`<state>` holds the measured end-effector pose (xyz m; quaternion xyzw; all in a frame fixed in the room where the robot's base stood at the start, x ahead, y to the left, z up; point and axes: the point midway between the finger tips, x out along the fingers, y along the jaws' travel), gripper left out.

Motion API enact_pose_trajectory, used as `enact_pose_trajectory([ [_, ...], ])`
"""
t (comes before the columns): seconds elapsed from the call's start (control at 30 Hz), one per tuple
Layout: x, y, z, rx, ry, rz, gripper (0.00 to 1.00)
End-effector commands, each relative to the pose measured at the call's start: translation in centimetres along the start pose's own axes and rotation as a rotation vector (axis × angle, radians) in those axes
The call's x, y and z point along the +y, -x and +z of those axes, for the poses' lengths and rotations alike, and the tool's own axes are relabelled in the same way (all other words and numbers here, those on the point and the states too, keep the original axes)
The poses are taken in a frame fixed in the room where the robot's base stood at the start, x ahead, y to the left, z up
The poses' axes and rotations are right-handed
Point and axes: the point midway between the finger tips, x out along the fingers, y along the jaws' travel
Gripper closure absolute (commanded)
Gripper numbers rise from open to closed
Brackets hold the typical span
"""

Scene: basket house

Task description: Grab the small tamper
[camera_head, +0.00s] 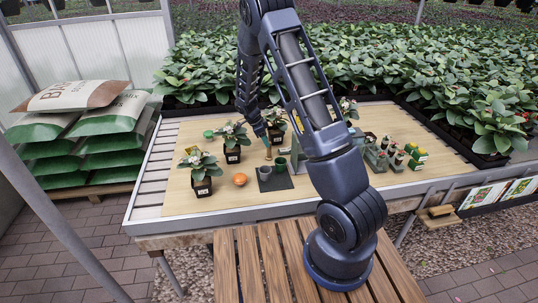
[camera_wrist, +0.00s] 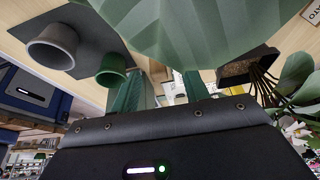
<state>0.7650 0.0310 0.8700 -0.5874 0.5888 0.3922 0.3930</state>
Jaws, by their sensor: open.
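My gripper (camera_head: 264,134) is over the back middle of the wooden board, pointing down among the potted plants. In the wrist view its two green fingers (camera_wrist: 160,88) stand apart with no object clearly held between them. A small tan upright piece (camera_head: 268,150) stands just below my gripper; it may be the small tamper, but it is too small to be sure. I cannot make out the tamper in the wrist view, where a large green leaf (camera_wrist: 195,28) covers much of the space beyond the fingers.
A dark mat (camera_head: 282,184) bears a grey pot (camera_head: 264,173) and a green pot (camera_head: 281,164). An orange ball (camera_head: 240,179) lies left of it. Potted plants (camera_head: 201,172) stand close around my gripper. Small green items (camera_head: 417,153) stand at right.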

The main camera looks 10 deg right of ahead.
Motion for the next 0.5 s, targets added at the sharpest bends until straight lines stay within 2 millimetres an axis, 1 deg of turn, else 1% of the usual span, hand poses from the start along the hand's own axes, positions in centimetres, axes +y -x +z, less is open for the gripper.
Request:
enact_pose_trajectory([
  [0.03, 0.0, -0.7, 0.0, 0.001, 0.001, 0.002, 0.55],
  [0.1, 0.0, -1.4, 0.0, 0.000, 0.002, 0.001, 0.55],
  [0.27, 0.1, -2.1, 0.0, 0.000, 0.002, 0.001, 0.55],
  [0.37, 0.2, -3.1, 0.0, -0.001, 0.001, 0.001, 0.55],
  [0.5, 0.3, -5.1, -0.1, 0.000, 0.001, 0.003, 0.55],
])
